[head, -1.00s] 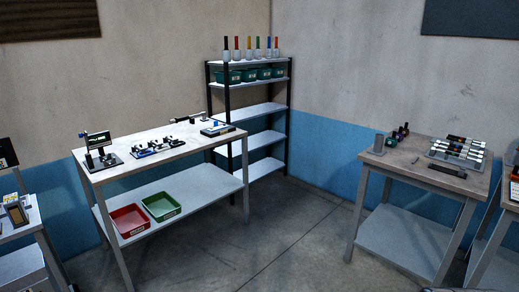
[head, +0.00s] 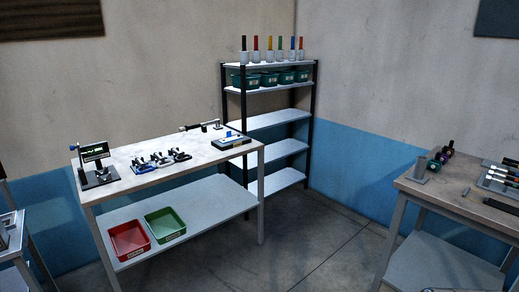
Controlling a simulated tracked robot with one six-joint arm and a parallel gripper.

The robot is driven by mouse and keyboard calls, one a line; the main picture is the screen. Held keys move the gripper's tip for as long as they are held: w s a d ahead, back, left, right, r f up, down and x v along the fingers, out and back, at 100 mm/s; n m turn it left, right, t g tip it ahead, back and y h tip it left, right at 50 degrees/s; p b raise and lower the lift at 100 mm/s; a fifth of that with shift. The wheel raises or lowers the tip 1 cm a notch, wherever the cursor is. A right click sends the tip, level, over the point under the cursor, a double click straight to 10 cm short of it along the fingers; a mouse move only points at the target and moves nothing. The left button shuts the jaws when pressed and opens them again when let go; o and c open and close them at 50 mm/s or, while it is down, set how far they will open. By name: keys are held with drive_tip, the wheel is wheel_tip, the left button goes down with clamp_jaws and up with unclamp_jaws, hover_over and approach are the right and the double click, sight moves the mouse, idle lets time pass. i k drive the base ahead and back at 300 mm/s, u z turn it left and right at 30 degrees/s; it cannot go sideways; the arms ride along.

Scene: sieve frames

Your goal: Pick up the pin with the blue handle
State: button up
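Several upright pieces with white lower parts and coloured tops stand in a row on the top of the shelf rack (head: 270,65). One near the right of that row has a blue top (head: 292,46); at this size I cannot tell if it is the pin with the blue handle. On the right table, a rack (head: 500,182) holds several pieces with dark or coloured ends, partly cut off by the frame. No blue handle can be made out there. My gripper is not in view.
Open floor (head: 315,255) lies between the tables.

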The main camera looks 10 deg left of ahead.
sight(144, 167)
drive_tip(key=u, duration=0.15)
drive_tip(key=i, duration=0.95)
drive_tip(key=u, duration=0.6)
drive_tip(key=i, duration=0.8)
drive_tip(key=u, duration=0.65)
drive_tip(key=i, duration=0.7)
drive_tip(key=u, duration=1)
drive_tip(key=i, duration=1.15)
drive_tip(key=u, duration=0.35)
